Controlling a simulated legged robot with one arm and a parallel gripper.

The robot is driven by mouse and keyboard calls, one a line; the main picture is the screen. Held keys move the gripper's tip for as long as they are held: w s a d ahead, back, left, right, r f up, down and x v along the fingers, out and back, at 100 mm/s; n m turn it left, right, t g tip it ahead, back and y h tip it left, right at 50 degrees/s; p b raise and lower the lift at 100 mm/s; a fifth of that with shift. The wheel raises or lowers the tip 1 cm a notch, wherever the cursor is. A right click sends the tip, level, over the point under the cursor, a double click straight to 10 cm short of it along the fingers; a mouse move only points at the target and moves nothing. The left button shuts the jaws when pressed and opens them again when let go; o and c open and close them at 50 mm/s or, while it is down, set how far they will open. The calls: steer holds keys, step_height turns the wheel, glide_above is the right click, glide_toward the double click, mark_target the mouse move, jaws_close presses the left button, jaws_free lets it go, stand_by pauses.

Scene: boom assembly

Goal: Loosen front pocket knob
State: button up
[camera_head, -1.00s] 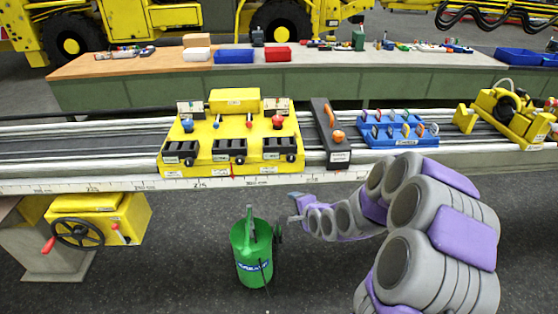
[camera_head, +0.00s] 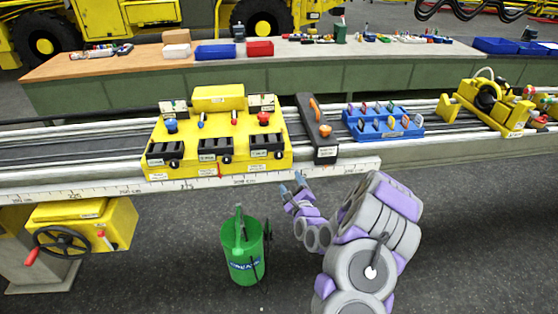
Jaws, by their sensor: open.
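A yellow fixture (camera_head: 215,135) sits on the rail, with black pockets (camera_head: 213,147) along its front and small dark knobs at their sides. Blue and red knobs (camera_head: 263,118) stand on its top. Right of it is a dark block (camera_head: 315,128) with an orange handle and an orange round knob (camera_head: 325,131). I cannot tell for certain which one is the front pocket knob. My gripper (camera_head: 291,183) is open and empty, its fingertips pointing up just below the rail's front edge, in front of the fixture's right end. It touches no knob.
A blue rack (camera_head: 383,126) with several small tools and a yellow clamp unit (camera_head: 487,105) stand farther right on the rail. A green grease bucket (camera_head: 245,255) is on the floor left of my arm. A yellow handwheel box (camera_head: 85,228) is at lower left.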

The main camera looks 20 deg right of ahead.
mark_target(280, 157)
steer(key=w+b, duration=0.1)
steer(key=w, duration=0.3)
steer(key=w+d+b, duration=0.1)
steer(key=w, duration=0.4)
steer(key=w+d+b, duration=0.1)
steer(key=w, duration=0.3)
steer(key=shift+w+f, duration=0.1)
steer(key=shift+w, duration=0.2)
steer(key=shift+w+d, duration=0.15)
steer(key=shift+w, duration=0.35)
steer(key=c, duration=1.1)
